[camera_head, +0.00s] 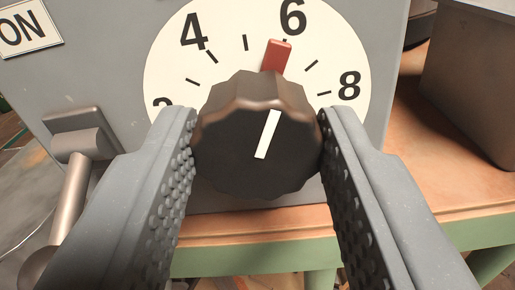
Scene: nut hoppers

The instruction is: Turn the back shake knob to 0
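A dark, scalloped knob (240,150) sits in front of a round white dial (225,45) on a grey panel. The dial shows 4, 6 and 8, and part of a 2 at its left edge. A red pointer (276,55) behind the knob stands just left of the 6 mark, and the white line on the knob's face tilts the same way. My gripper (258,145) has one finger on each side of the knob, and both fingertips appear to touch its sides. The dial's lower part and the 0 are hidden.
A lever (80,180) with a metal handle stands left of the dial, close to my left finger. An "ON" label (24,28) is at the upper left. A brown box (470,85) stands at the right on an orange tabletop (410,185) with a green edge.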

